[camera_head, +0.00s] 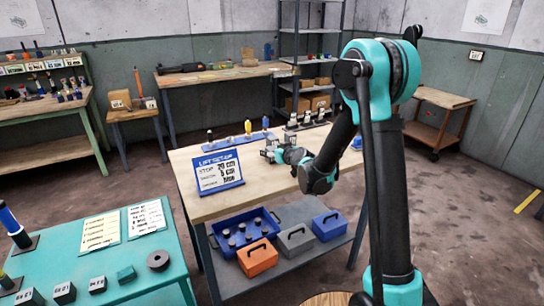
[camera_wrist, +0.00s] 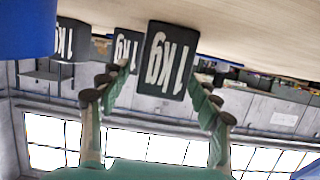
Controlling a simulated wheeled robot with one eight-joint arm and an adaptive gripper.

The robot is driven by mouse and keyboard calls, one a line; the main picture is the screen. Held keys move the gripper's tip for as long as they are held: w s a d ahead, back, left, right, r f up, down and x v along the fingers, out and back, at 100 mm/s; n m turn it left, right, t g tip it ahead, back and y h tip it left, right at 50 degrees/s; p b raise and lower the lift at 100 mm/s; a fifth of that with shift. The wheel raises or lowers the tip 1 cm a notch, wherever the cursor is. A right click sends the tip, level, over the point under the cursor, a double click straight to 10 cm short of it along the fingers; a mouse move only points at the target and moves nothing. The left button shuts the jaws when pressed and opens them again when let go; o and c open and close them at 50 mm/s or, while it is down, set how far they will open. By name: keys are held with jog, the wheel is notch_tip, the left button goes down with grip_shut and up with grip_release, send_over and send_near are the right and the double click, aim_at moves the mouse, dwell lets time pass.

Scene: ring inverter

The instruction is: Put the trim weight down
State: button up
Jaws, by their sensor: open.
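A dark block marked "1kg" (camera_wrist: 167,60) is near the middle of the upside-down wrist view, resting against the pale wooden surface at the top. My gripper (camera_wrist: 160,78) is open, with one finger on each side of this block; I cannot tell whether either touches it. In the head view my gripper (camera_head: 271,152) is low over the wooden bench (camera_head: 232,205), right of the lift setup sign (camera_head: 220,170). The block is too small to make out there.
More "1kg" blocks (camera_wrist: 125,48) stand in a row beside it in the wrist view, with a blue object (camera_wrist: 25,30) at the corner. A blue tray (camera_head: 240,230) and several cases are on the shelf below.

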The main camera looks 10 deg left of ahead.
grip_shut()
dwell(0.3)
jog(key=shift+r, duration=0.15)
